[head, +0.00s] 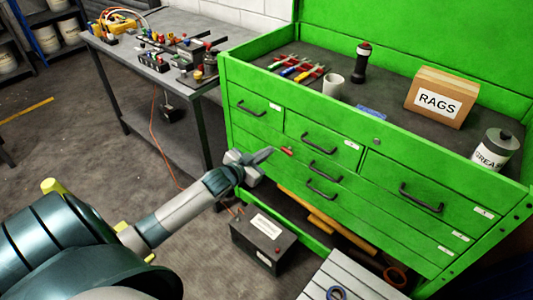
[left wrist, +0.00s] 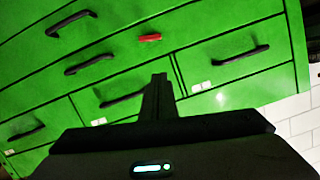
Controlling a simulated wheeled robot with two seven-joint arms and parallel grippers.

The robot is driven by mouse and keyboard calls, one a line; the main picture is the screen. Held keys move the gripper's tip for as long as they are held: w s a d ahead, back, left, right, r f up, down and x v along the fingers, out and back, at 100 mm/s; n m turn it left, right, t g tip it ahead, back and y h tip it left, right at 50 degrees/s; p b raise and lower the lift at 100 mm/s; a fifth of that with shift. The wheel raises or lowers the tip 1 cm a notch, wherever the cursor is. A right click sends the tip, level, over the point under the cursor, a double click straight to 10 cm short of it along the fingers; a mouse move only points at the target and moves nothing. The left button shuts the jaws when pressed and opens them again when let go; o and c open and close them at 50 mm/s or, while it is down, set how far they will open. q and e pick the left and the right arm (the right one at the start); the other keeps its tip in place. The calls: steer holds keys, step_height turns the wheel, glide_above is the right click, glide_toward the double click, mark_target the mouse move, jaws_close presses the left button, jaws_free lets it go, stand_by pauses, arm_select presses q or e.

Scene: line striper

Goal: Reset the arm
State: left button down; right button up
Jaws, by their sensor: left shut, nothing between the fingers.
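My left arm reaches in from the lower left in the head view. Its gripper (head: 262,156) is shut and empty, in front of the drawers of the green tool chest (head: 330,205). In the left wrist view the shut fingers (left wrist: 159,85) point at the green drawer fronts with black handles. A small red item (head: 287,151) is on the chest front just right of the fingertips; it also shows in the left wrist view (left wrist: 150,37). I cannot tell whether the fingers touch the chest. My right gripper is not in view.
On the chest top are a RAGS box (head: 441,97), a grease can (head: 495,149), a white mug (head: 333,85) and a black flashlight (head: 361,63). A grey workbench (head: 150,72) with parts stands left.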

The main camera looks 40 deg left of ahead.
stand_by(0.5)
arm_select(q)
steer(key=s+d+f+g, duration=0.15)
steer(key=s+f, duration=0.45)
steer(key=f, duration=0.6)
steer(key=s+f+n+g+y, duration=0.1)
steer(key=s+f+g, duration=0.2)
steer(key=s+f, duration=0.65)
steer(key=s+d+f+g, duration=0.1)
steer(key=s+f+g, duration=0.15)
steer(key=f, duration=1.15)
steer(key=s+d+f+g, duration=0.2)
steer(key=s+d+f, duration=0.3)
steer(key=s, duration=0.8)
steer(key=s+d+f+g, duration=0.2)
steer(key=s+d+f, duration=0.3)
steer(key=s, duration=0.8)
steer(key=s+d+f+g, duration=0.3)
steer(key=s+d+f, duration=0.2)
steer(key=s+f, duration=0.4)
steer(key=s, duration=0.5)
steer(key=shift+f+m+h, duration=0.3)
steer(key=shift+f+h, duration=0.1)
steer(key=shift+d, duration=0.1)
